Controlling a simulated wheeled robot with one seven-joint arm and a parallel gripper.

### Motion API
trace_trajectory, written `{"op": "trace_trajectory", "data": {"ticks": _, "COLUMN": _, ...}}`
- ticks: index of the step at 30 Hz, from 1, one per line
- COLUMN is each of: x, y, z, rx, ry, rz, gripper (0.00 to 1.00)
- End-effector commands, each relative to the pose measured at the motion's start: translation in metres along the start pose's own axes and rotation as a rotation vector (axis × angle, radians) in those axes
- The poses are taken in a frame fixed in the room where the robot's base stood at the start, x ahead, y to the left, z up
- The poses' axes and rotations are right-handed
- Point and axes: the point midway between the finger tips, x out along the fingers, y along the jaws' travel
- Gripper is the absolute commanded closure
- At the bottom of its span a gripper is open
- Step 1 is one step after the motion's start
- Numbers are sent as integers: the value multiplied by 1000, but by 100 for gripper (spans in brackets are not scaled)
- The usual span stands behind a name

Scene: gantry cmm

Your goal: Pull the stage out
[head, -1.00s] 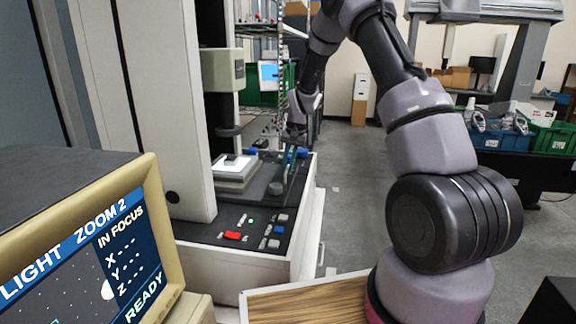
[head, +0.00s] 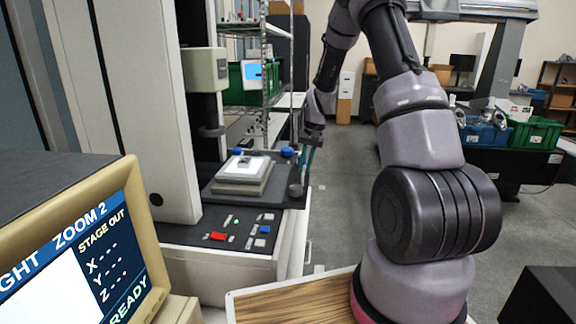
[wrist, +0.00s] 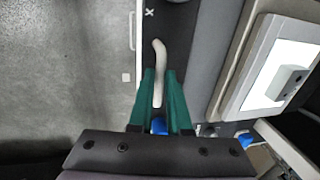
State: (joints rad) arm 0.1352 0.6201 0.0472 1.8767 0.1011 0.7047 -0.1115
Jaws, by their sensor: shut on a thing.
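The stage (head: 215,193) is a dark plate on the machine, carrying a stepped block with a bright white top (head: 244,167). In the head view it sits out to the right of the column. My gripper (head: 309,160) is at the stage's right side. In the wrist view my gripper (wrist: 160,80) has its green fingers shut around a pale curved handle (wrist: 159,62). The stage's bright top (wrist: 280,68) shows to the right there. In the head view the fingertips are small and the handle is hard to make out.
A monitor (head: 75,245) at left reads STAGE OUT and READY. A button panel (head: 238,232) with a red button lies below the stage. A wooden-topped surface (head: 300,300) is in front. Grey floor (head: 345,200) is open to the right.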

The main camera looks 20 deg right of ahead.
Motion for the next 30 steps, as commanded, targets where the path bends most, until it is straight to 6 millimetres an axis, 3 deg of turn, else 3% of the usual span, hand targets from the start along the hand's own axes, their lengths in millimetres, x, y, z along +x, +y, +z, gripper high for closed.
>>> {"op": "trace_trajectory", "data": {"ticks": 11, "x": -2, "y": 6, "z": -1, "rx": -3, "ry": 4, "rz": -1, "gripper": 100}}
{"op": "trace_trajectory", "data": {"ticks": 12, "x": -2, "y": 6, "z": -1, "rx": -3, "ry": 4, "rz": -1, "gripper": 72}}
{"op": "trace_trajectory", "data": {"ticks": 14, "x": -2, "y": 6, "z": -1, "rx": -3, "ry": 3, "rz": -1, "gripper": 54}}
{"op": "trace_trajectory", "data": {"ticks": 24, "x": -4, "y": 6, "z": 0, "rx": -2, "ry": 2, "rz": -1, "gripper": 54}}
{"op": "trace_trajectory", "data": {"ticks": 30, "x": -30, "y": 6, "z": -1, "rx": -2, "ry": 6, "rz": -2, "gripper": 54}}
